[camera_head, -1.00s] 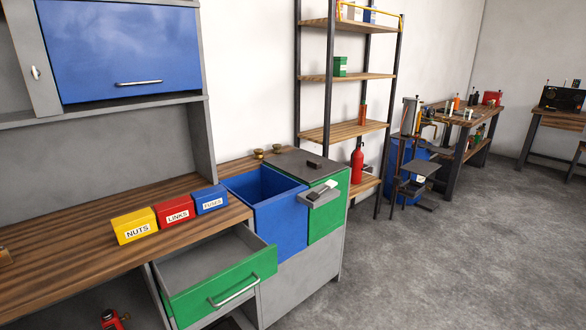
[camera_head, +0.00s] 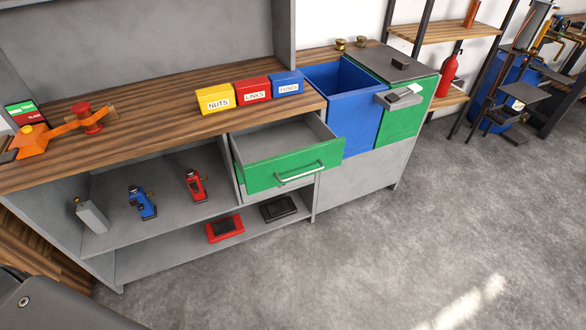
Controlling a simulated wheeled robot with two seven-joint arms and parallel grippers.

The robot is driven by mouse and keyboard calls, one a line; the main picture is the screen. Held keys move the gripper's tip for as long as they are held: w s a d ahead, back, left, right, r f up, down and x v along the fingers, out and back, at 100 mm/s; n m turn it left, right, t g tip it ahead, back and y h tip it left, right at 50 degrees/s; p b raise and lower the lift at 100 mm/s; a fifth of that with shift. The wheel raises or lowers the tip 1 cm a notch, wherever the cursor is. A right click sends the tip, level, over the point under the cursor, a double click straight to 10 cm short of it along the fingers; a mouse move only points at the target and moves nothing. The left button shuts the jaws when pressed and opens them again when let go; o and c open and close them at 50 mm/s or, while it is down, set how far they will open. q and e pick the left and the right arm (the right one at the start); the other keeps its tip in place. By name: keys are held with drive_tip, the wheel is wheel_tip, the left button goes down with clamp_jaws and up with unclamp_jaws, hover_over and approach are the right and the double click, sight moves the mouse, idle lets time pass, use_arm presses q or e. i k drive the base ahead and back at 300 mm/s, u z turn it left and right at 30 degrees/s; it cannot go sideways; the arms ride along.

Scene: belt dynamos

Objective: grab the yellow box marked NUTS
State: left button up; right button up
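The yellow box marked NUTS (camera_head: 215,99) stands on the wooden worktop (camera_head: 150,90). It is the leftmost of three small boxes in a row. The red LINKS box (camera_head: 253,90) is right beside it, and the blue box (camera_head: 288,84), whose label seems to read FUSES, stands at the right end. Neither of my grippers shows in the head view. A dark grey part at the lower left corner seems to be my own body. Nothing covers the front of the yellow box.
A green-fronted drawer (camera_head: 290,166) stands open and empty below the boxes, jutting out. A blue open bin (camera_head: 350,100) is to its right. An orange device with a red knob (camera_head: 92,118) sits on the worktop's left. The floor (camera_head: 330,260) in front is clear.

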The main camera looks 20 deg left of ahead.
sight(214, 99)
drive_tip(key=z, duration=0.05)
drive_tip(key=k, duration=0.35)
drive_tip(key=u, duration=0.9)
drive_tip(key=i, duration=1.05)
